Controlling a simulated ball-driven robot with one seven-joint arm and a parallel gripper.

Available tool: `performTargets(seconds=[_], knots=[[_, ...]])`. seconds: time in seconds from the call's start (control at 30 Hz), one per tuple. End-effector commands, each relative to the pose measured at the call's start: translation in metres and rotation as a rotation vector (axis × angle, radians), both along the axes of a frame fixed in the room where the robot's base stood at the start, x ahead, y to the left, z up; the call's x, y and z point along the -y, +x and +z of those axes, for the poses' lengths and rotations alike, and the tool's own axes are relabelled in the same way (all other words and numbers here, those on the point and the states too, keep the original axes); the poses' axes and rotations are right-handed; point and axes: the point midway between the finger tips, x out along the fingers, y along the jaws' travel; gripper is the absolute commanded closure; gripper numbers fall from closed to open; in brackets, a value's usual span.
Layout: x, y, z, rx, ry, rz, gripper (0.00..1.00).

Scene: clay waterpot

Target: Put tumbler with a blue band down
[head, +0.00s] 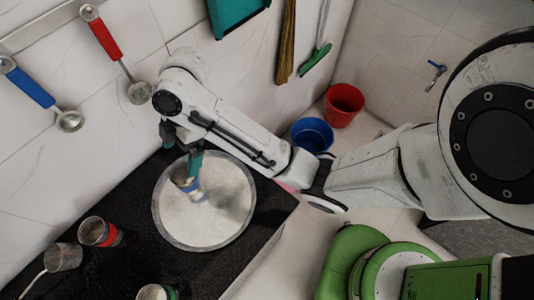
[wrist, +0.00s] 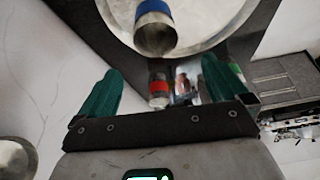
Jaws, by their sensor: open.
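The metal tumbler with a blue band (head: 187,183) is over the wide round metal dish (head: 240,215), near its upper left part in the head view. It looks tilted, and I cannot tell whether it rests on the dish floor. In the wrist view the tumbler (wrist: 155,35) is at the top, with its grey end toward the camera and the blue band (wrist: 152,7) behind. My gripper (wrist: 160,85) has its two teal fingers wide apart with nothing between them, and the tumbler lies outside them. In the head view my gripper (head: 182,148) is just above the tumbler.
Ladles hang on the wall. Blue (head: 312,134) and red (head: 344,103) buckets are on the floor.

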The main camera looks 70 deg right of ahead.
Motion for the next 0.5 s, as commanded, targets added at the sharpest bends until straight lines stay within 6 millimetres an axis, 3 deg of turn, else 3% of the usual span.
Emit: performTargets(seconds=[0.1, 0.23, 0.37, 0.5], knots=[[-0.029, -0.016, -0.013, -0.039, 0.057, -0.174, 0.0], [-0.041, -0.049, -0.036, -0.122, 0.082, -0.427, 0.0], [-0.036, -0.091, -0.061, -0.204, 0.058, -0.656, 0.0], [-0.01, -0.149, -0.084, -0.276, -0.032, -0.908, 0.0]])
